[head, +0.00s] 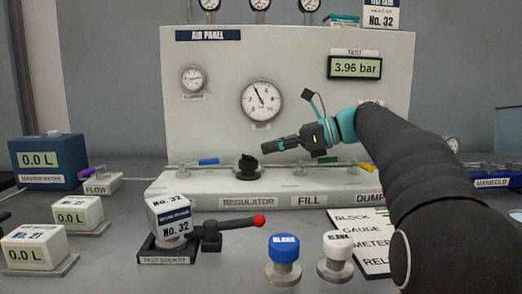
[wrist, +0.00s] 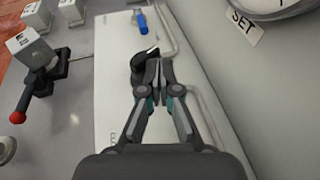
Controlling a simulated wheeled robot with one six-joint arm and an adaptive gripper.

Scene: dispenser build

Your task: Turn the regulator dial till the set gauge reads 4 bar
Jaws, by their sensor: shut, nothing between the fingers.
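The black regulator dial (head: 247,168) stands on the panel's ledge above the REGULATOR label; its knob also shows in the wrist view (wrist: 139,62). The round set gauge (head: 261,101) is on the panel above it, its needle pointing up and slightly left; its numbers are too small to read surely. The gauge's rim and SET tag (wrist: 245,27) show in the wrist view. My gripper (head: 264,148) is shut and empty, just above and right of the dial. In the wrist view the fingertips (wrist: 158,66) overlap the dial's edge; I cannot tell whether they touch.
The test display (head: 355,68) reads 3.96 bar. A blue-handled valve (head: 208,162) lies left of the dial, with a yellow one (head: 327,160) to the right. A red-tipped lever (head: 258,221) and a No. 32 block (head: 169,219) stand in front.

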